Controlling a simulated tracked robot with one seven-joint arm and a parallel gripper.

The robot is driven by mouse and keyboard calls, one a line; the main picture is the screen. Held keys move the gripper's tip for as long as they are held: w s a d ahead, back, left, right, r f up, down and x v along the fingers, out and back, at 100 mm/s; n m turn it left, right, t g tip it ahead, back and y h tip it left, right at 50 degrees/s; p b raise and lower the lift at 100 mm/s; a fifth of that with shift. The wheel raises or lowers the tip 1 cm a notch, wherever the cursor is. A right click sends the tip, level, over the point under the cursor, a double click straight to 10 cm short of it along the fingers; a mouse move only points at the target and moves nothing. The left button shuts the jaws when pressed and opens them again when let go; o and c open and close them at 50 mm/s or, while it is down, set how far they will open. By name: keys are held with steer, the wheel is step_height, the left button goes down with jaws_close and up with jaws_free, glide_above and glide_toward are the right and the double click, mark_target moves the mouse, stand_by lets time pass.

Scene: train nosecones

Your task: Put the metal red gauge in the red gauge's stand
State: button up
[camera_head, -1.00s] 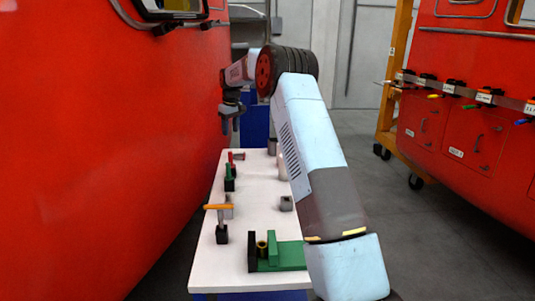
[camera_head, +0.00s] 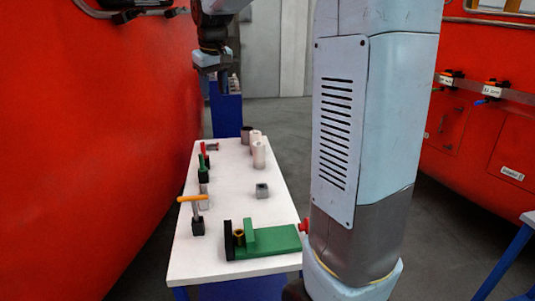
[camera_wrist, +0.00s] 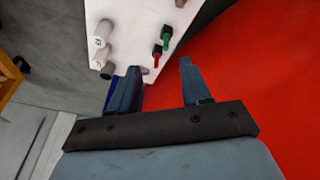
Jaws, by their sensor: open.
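A small red-handled gauge (camera_head: 203,149) stands near the far left edge of the white table (camera_head: 235,208), just beyond a green-handled one (camera_head: 202,163) on a black block. The wrist view shows the red gauge (camera_wrist: 156,55) beside the green gauge (camera_wrist: 166,36). A small grey piece (camera_head: 212,147) lies right of the red gauge; I cannot tell whether it or a dark block is the red gauge's stand. My gripper (camera_head: 223,82) hangs above and beyond the table's far end. In the wrist view my gripper (camera_wrist: 161,66) is open and empty, with its fingers apart.
White cylinders (camera_head: 257,150) stand at the table's far right. A grey block (camera_head: 262,190), an orange-handled tool (camera_head: 192,199) and a green fixture (camera_head: 272,239) are nearer. A red train wall (camera_head: 90,150) runs close along the left. The middle of the table is mostly bare.

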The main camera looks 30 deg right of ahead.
steer(key=s+f+m+t, duration=0.1)
steer(key=s+f, duration=0.2)
steer(key=s, duration=1.2)
steer(key=s+d+f+m+t, duration=0.1)
steer(key=s+f, duration=0.3)
steer(key=s, duration=1.1)
steer(key=shift+s+m, duration=0.4)
steer(key=shift+m, duration=0.1)
steer(key=shift+f, duration=0.1)
